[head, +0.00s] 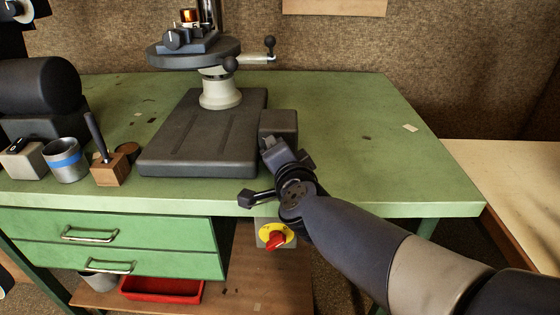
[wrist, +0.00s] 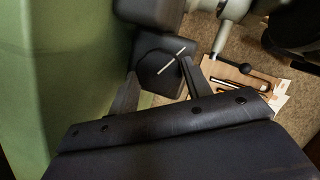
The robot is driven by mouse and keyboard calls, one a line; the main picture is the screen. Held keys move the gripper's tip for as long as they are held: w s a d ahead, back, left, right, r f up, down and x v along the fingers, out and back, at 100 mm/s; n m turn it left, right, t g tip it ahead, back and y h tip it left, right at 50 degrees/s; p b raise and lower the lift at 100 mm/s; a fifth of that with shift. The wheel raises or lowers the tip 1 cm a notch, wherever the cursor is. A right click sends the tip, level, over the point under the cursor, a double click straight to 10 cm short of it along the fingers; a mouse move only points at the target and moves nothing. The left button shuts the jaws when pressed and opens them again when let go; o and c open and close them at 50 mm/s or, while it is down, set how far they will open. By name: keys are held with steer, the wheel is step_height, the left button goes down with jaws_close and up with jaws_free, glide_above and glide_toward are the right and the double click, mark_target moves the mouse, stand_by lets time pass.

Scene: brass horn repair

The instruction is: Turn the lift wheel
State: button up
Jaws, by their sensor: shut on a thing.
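In the wrist view, a dark, rounded block-shaped knob (wrist: 158,72) with a pale slanting line on its face sits between my fingers. My gripper (head: 274,151) reaches in from the front right in the head view and hides the knob there. In the wrist view my gripper (wrist: 160,88) is shut on the knob, one finger on each side.
The press base (head: 190,150) stands left of the housing, with a crank handle (head: 258,58) above. A blue-banded cup (head: 65,160) and wooden block (head: 110,172) are at the left. A red switch (head: 276,240) is below the front edge. The bench's right side is largely clear.

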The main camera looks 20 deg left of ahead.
stand_by(0.3)
steer(key=o, duration=1)
steer(key=shift+s, duration=0.1)
steer(key=shift+p+v, duration=2.35)
steer(key=shift+v, duration=3)
